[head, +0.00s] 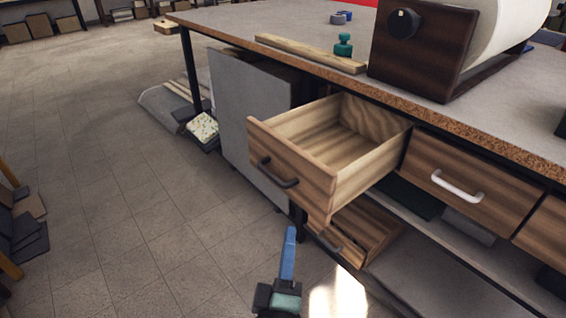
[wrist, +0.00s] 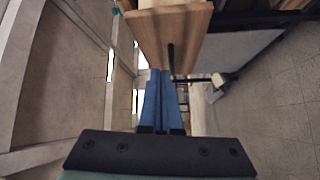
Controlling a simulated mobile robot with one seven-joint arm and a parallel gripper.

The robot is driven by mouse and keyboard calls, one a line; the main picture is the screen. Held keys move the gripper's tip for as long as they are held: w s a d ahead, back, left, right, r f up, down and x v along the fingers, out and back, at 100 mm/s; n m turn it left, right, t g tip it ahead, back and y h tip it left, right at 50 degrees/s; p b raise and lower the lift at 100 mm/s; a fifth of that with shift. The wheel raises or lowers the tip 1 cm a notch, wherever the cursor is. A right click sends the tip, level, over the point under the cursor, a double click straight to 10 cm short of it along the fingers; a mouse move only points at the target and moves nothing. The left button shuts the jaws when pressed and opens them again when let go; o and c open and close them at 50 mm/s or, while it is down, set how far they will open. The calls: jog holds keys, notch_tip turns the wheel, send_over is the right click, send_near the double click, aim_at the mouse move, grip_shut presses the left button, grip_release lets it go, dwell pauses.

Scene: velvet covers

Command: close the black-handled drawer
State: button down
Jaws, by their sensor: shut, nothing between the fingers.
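The black-handled drawer (head: 292,178) is pulled well out from under the workbench, and its inside looks empty. Its black handle (head: 277,173) is on the front panel. My gripper (head: 291,230) is shut and empty, with blue fingers pointing up, in front of and below the drawer front in the head view. In the wrist view, the shut fingertips (wrist: 160,72) appear by the edge of the wooden drawer front (wrist: 172,38), beside its dark handle (wrist: 171,58). I cannot tell if they touch it.
A lower wooden drawer (head: 352,238) with a dark handle also sticks out. A white-handled drawer (head: 470,190) to the right is shut. A grey cabinet panel (head: 245,115) stands left of the open drawer. The tiled floor (head: 110,170) at left is mostly clear.

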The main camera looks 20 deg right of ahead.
jog(key=a+n+p, duration=0.1)
jog(key=n+p, duration=0.1)
jog(key=p, duration=0.2)
send_near(305, 188)
jog(key=w+a, duration=0.1)
jog(key=w, duration=0.2)
jog(key=w+d, duration=0.1)
jog(key=d+r, duration=0.1)
jog(key=shift+w+d+n+g+y, duration=0.3)
jog(key=shift+w+g, duration=0.1)
jog(key=shift+w+d+f, duration=0.1)
jog(key=shift+w+d, duration=0.1)
jog(key=shift+d, duration=0.25)
jog(key=shift+d, duration=0.1)
